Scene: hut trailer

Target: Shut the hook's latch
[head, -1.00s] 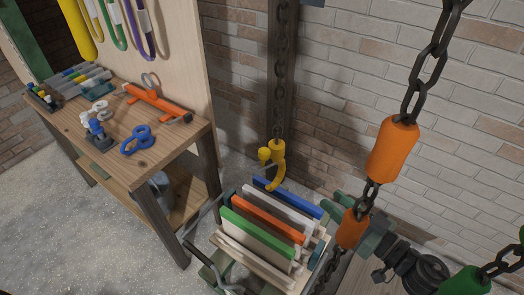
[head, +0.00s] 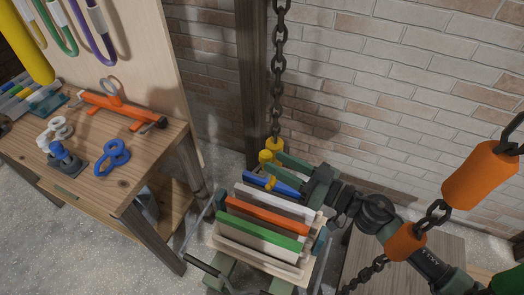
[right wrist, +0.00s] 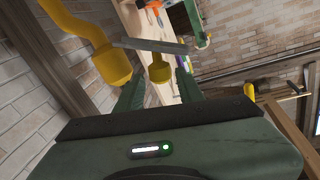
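The yellow hook (head: 276,145) hangs from a dark chain above the rack of panels, its lower part mostly hidden by my right gripper. In the right wrist view the hook's yellow body (right wrist: 80,35) is at the upper left. A grey bar (right wrist: 150,46), seemingly the latch, reaches right from near it. A yellow knob (right wrist: 158,68) sits just below the bar. My right gripper (head: 262,168) is open at the hook, its green fingers apart. In the wrist view the knob appears between and just beyond the fingertips; I cannot tell whether they touch. My left gripper does not show.
Below the hook is a wooden rack (head: 258,262) of coloured panels. A workbench (head: 140,185) with tools stands at left. A brick wall (head: 400,90) is close behind. A chain with orange sleeves (head: 480,175) hangs at right, in front of my right arm.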

